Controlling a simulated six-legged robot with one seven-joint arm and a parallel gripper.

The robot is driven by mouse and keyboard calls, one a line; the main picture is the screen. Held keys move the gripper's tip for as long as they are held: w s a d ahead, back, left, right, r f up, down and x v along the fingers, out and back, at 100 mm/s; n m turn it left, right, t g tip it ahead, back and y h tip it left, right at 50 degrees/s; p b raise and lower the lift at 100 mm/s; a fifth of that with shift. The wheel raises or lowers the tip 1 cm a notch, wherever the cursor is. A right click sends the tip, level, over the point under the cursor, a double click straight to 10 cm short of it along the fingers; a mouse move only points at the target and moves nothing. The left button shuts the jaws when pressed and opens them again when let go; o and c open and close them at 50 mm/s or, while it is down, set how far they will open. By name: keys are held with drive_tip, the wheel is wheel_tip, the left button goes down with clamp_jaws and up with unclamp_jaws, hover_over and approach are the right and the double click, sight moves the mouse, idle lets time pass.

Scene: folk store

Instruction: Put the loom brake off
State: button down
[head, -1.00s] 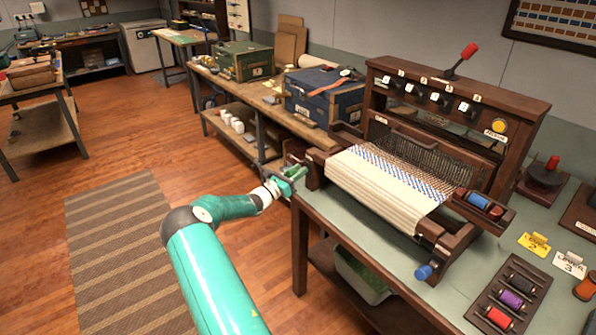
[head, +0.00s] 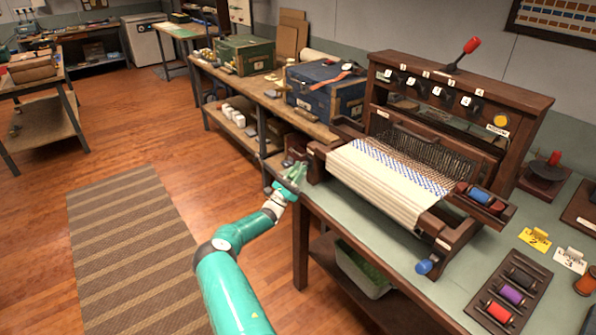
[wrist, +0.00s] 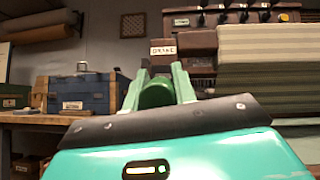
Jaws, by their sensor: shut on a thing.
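The wooden loom (head: 457,92) stands on the green-topped table at the right, with cream and blue cloth on its front. My gripper (head: 292,177) is at the loom's left front corner. In the wrist view, its green fingers (wrist: 158,88) are shut on a rounded green brake handle (wrist: 156,94). A white label reading BRAKE (wrist: 163,50) is on a dark wooden block just behind the handle. In the head view, my gripper mostly hides the handle.
A red-knobbed lever (head: 463,55) rises from the loom's top. A blue chest (head: 327,98) and a green chest (head: 243,56) stand on the bench at the back. A blue knob (head: 424,267) sits at the loom's front right. The floor by the striped rug (head: 135,250) is clear.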

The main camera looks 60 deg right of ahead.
drive_tip(key=c, duration=1.1)
unclamp_jaws()
drive_tip(key=shift+a+f, duration=0.1)
drive_tip(key=v, duration=1.3)
drive_tip(key=shift+a+f, duration=0.15)
drive_tip(key=shift+f, duration=0.15)
